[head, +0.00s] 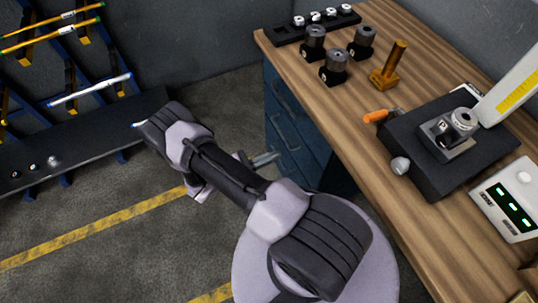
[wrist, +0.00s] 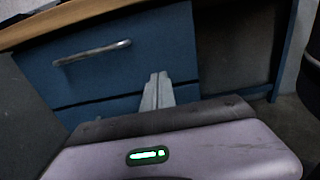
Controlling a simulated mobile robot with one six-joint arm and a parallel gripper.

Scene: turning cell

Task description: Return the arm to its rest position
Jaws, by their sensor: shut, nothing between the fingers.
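My arm stretches across the lower middle of the head view, over the floor to the left of the wooden bench. My gripper (head: 264,160) shows just past the arm, in front of the blue drawer cabinet (head: 283,112). In the wrist view the two fingers of my gripper (wrist: 158,78) lie together, shut and empty. They point toward the blue drawer front (wrist: 110,65) with its metal handle. I cannot tell the exact gap between the fingertips and the cabinet.
The wooden bench (head: 420,60) bears several dark holders, an orange stand (head: 388,65), a black block (head: 432,175) and a white device (head: 510,198) with green displays. A rack (head: 75,130) with coloured bars stands at left. Floor with yellow stripes (head: 90,232) lies open between.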

